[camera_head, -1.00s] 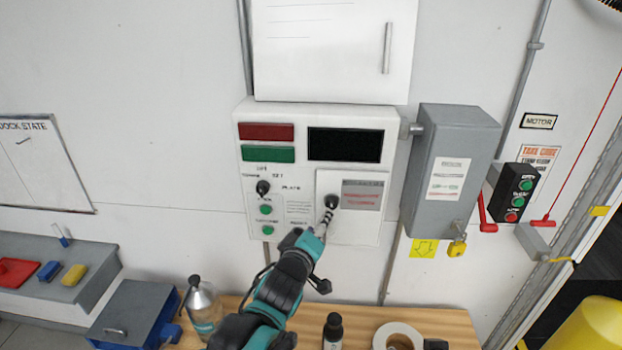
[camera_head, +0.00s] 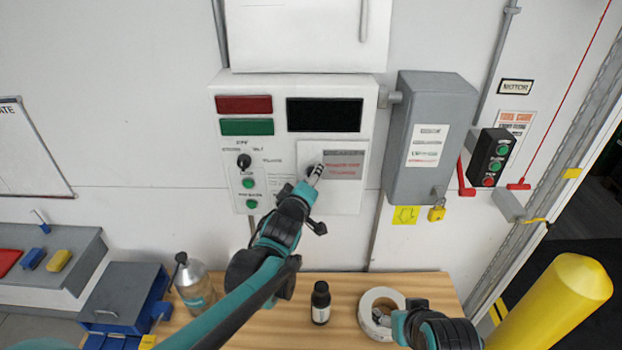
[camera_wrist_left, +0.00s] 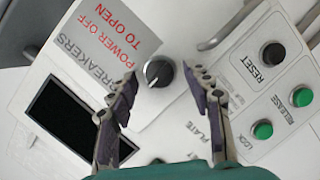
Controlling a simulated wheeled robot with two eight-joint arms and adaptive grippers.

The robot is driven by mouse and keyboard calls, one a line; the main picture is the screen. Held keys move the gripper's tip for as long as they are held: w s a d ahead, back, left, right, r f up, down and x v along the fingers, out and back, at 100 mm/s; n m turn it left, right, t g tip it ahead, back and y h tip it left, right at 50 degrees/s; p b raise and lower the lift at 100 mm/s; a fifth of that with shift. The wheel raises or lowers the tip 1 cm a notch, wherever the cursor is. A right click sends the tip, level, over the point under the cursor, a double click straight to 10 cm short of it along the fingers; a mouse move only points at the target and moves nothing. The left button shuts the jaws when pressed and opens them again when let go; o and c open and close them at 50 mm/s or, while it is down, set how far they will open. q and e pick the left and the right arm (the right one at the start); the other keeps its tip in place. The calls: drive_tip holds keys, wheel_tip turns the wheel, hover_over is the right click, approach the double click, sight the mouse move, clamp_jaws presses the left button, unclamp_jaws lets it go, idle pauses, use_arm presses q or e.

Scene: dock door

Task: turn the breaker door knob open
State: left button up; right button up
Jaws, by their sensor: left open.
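The black breaker door knob (camera_wrist_left: 158,71) has a white pointer line and sits on a white door (camera_head: 345,190) with a grey "BREAKERS, POWER OFF TO OPEN" label. In the head view my left gripper (camera_head: 315,174) is at the knob and covers part of it. In the left wrist view my left gripper (camera_wrist_left: 162,88) is open, with one finger on each side of the knob and visible gaps between. The door looks closed. My right gripper (camera_head: 385,318) is low at the right, beside the tape roll; its fingers are too unclear to judge.
The panel also has a black reset knob (camera_head: 244,161) and green buttons (camera_head: 249,183). A grey box (camera_head: 430,137) with a yellow padlock (camera_head: 437,213) is to the right.

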use_arm(q)
clamp_jaws()
drive_tip(key=shift+d+m+y+b, duration=0.2)
drive_tip(key=shift+m+y+b, duration=0.35)
drive_tip(key=shift+m+y, duration=1.15)
drive_tip(key=shift+d+m+y+b, duration=0.2)
drive_tip(key=shift+m+y+b, duration=0.4)
drive_tip(key=shift+m, duration=2.15)
drive_tip(key=shift+d+m+y+b, duration=0.2)
drive_tip(key=shift+m+y+b, duration=0.65)
drive_tip(key=shift+m, duration=1.4)
drive_tip(key=shift+y+p, duration=0.3)
drive_tip(key=shift+y, duration=0.15)
unclamp_jaws()
